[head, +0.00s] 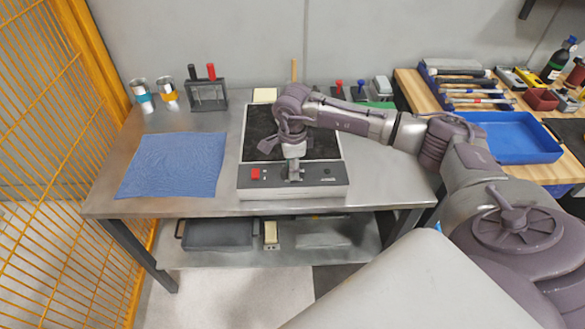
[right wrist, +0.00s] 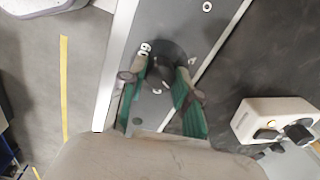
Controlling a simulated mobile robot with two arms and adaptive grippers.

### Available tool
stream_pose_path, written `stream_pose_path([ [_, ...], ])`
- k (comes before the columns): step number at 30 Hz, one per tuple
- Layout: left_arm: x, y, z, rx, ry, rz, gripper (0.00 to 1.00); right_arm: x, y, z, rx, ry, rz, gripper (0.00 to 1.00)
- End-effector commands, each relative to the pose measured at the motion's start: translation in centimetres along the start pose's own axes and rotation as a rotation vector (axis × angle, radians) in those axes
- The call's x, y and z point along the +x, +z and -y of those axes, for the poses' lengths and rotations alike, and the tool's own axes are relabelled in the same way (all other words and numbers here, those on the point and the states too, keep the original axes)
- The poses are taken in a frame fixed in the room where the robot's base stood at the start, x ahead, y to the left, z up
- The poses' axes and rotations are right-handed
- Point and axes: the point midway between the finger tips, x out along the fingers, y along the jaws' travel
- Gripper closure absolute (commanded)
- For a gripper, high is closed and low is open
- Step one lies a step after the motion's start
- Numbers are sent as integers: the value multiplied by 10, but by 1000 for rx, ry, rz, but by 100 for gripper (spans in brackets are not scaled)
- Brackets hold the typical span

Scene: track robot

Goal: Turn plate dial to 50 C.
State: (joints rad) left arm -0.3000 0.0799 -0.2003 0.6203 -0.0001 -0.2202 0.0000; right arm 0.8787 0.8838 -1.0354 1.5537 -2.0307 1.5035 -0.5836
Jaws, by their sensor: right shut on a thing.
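The plate (head: 262,146) is a box on the steel table with a dark top and a grey front panel (head: 318,181). My right gripper (head: 293,172) reaches down onto the middle of that panel and hides the dial in the head view. In the right wrist view the black round dial (right wrist: 165,68) sits between the two green-padded fingers of my right gripper (right wrist: 163,100). The gripper is shut on it. A printed 60 shows beside the dial; its pointer is not clear. My left gripper is not in view.
A red switch (head: 255,173) is left of the dial. A blue cloth (head: 173,165) lies on the table's left. Behind are two cups (head: 168,94) and a rack (head: 207,94). A blue tray (head: 512,136) and tools are on the right bench. A yellow fence (head: 55,120) stands left.

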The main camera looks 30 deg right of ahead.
Motion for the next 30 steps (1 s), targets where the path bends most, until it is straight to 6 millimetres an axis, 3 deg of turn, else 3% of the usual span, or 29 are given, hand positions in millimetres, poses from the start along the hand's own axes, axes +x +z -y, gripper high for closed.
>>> stream_pose_path([
  [30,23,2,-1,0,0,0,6,0,1,2,965,-2,-50,100],
])
